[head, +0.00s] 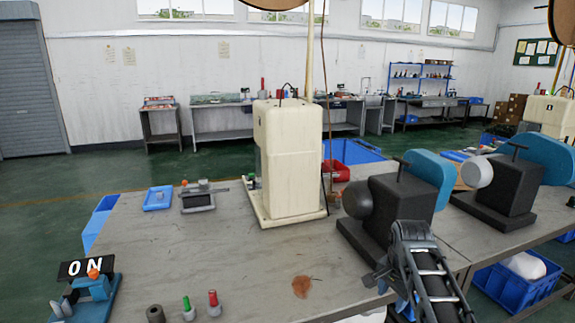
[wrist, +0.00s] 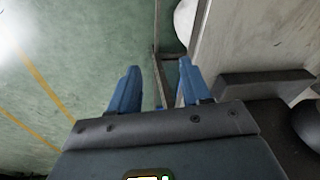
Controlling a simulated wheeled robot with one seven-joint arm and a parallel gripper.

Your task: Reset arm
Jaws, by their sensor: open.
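My gripper (wrist: 156,88) shows in the wrist view with its two blue fingers spread apart and nothing between them. Below the fingers are the green floor and a thin dark table leg or frame bar. The grey worktable (wrist: 235,50) lies to the right of the fingers in that view. In the head view my arm is at the lower right, in front of the worktable (head: 190,245); the fingertips cannot be made out clearly there.
A cream machine (head: 287,155) stands mid-table. Two dark machines with blue covers, a nearer one (head: 385,205) and a farther one (head: 500,185), stand by my arm. The table's middle left is clear.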

